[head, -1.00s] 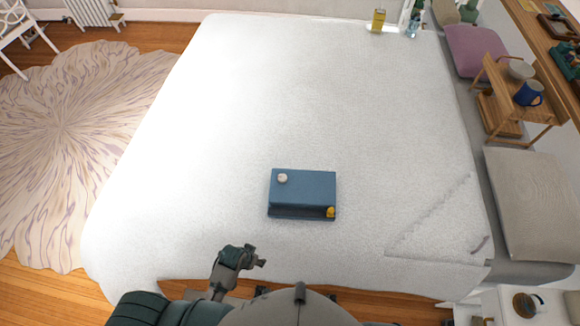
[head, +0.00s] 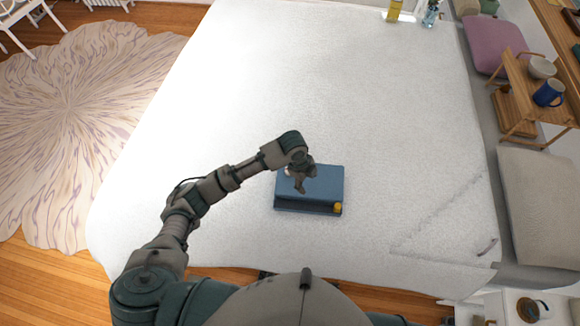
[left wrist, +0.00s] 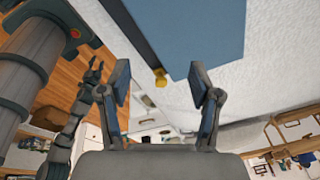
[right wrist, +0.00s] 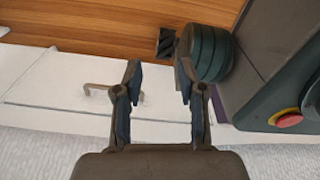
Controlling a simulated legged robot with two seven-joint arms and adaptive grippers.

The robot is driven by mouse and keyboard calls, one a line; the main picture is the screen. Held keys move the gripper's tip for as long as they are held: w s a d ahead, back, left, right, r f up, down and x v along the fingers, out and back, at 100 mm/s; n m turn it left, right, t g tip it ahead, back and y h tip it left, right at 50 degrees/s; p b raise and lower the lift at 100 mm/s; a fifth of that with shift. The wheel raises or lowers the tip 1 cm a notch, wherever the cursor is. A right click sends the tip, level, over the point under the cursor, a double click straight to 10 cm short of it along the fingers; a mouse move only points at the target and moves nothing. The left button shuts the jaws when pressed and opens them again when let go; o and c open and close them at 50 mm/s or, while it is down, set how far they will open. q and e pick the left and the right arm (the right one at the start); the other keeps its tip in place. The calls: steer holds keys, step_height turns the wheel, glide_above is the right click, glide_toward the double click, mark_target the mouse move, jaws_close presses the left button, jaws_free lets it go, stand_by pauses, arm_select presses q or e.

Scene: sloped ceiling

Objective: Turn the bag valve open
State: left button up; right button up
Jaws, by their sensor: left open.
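A blue block-shaped bag (head: 325,184) lies on the white bed. A small round white knob (head: 288,171) is on its top near the left side, partly hidden by my left gripper. A yellow knob (head: 338,208) sits at its front right corner. My left gripper (head: 303,182) is open and empty above the bag; the head view does not show whether it touches it. In the left wrist view, the blue bag (left wrist: 190,28) and yellow knob (left wrist: 160,77) show beyond the parted fingers. My right gripper (right wrist: 160,78) is open and empty, with nothing between its fingers.
The white bed (head: 270,80) is clear around the bag. At the right are a grey cushion (head: 540,200), a purple cushion (head: 495,47) and a wooden stand with a blue mug (head: 549,94) and bowl. Bottles (head: 430,15) stand at the far edge.

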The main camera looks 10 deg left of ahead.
arm_select(q)
steer(key=w+a+r+m+y, duration=0.3)
steer(key=w+a+r, duration=0.4)
steer(key=r, duration=0.3)
steer(key=f, duration=1)
steer(key=f+b, duration=0.1)
steer(key=f, duration=0.4)
steer(key=shift+w+a+f, duration=0.15)
steer(key=shift+w+f, duration=0.1)
steer(key=shift+f, duration=0.85)
arm_select(e)
steer(key=w, duration=0.2)
steer(key=w+r, duration=0.1)
steer(key=shift+a, duration=0.25)
arm_select(q)
steer(key=shift+m, duration=0.3)
steer(key=shift+c, duration=0.7)
steer(key=c, duration=1)
arm_select(e)
steer(key=shift+w, duration=0.15)
